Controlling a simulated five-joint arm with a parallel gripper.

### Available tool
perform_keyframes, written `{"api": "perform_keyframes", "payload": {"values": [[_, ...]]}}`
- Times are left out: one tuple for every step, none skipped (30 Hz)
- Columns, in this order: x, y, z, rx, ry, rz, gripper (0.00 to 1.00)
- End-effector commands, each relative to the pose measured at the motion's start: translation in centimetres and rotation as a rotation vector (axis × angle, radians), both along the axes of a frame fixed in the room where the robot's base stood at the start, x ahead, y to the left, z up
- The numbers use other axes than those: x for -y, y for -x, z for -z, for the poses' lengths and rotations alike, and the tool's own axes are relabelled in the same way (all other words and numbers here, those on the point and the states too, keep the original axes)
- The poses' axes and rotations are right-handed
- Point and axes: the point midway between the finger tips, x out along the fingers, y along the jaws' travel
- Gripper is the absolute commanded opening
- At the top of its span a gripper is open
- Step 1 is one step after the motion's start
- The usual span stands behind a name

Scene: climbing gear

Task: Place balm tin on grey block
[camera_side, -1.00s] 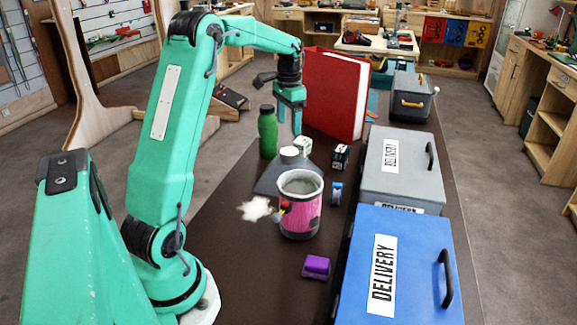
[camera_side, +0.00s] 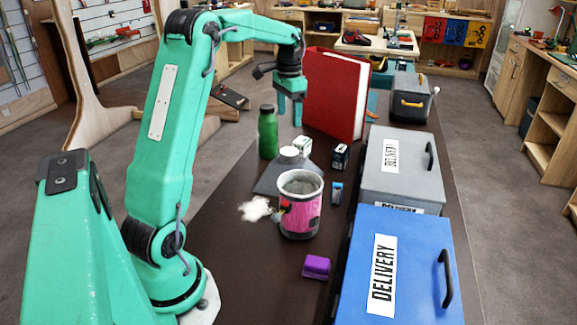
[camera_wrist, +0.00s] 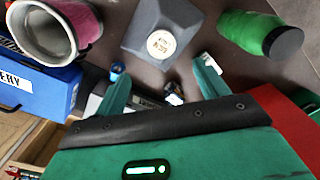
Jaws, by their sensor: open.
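The balm tin (camera_side: 289,153) is a small white round tin. It shows in the wrist view as a pale disc with dark lettering (camera_wrist: 161,44). It overlaps the far edge of the dark grey block (camera_side: 268,183) in the side view. In the wrist view it lies at the near end of the sloped-sided grey block (camera_wrist: 172,17); I cannot tell if it rests fully on the top face. My gripper (camera_side: 289,111) is open and empty, above and beyond the tin. In the wrist view the fingers (camera_wrist: 160,75) stand wide apart, with the tin ahead between them.
A red binder (camera_side: 335,95) stands behind. Delivery boxes (camera_side: 402,165) line the right. A purple item (camera_side: 316,267) lies near.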

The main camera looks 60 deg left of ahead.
Motion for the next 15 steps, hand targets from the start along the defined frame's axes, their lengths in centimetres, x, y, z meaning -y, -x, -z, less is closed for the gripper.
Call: {"api": "perform_keyframes", "payload": {"values": [[0.4, 0.0, -0.3, 0.005, -0.003, 0.001, 0.73], [0.6, 0.0, -0.5, 0.008, -0.005, 0.002, 0.73], [1.1, 0.1, -0.7, 0.012, -0.008, 0.002, 0.73], [1.4, 0.2, -0.9, 0.016, -0.010, 0.002, 0.73], [1.9, 0.2, -1.2, 0.021, -0.013, 0.003, 0.73], [2.6, 0.3, -1.6, 0.027, -0.017, 0.004, 0.73], [3.2, 0.4, -1.9, 0.034, -0.021, 0.004, 0.73], [3.7, 0.6, -2.2, 0.041, -0.024, 0.004, 0.73], [4.7, 0.8, -2.6, 0.051, -0.030, 0.005, 0.73], [5.4, 0.9, -3.0, 0.060, -0.034, 0.005, 0.73], [6.1, 1.2, -3.3, 0.068, -0.037, 0.005, 0.73], [7.1, 1.5, -3.8, 0.081, -0.042, 0.006, 0.73], [7.8, 1.7, -4.1, 0.090, -0.046, 0.005, 0.73], [8.6, 2.0, -4.4, 0.099, -0.049, 0.006, 0.73], [9.6, 2.4, -4.8, 0.112, -0.053, 0.005, 0.73]]}}
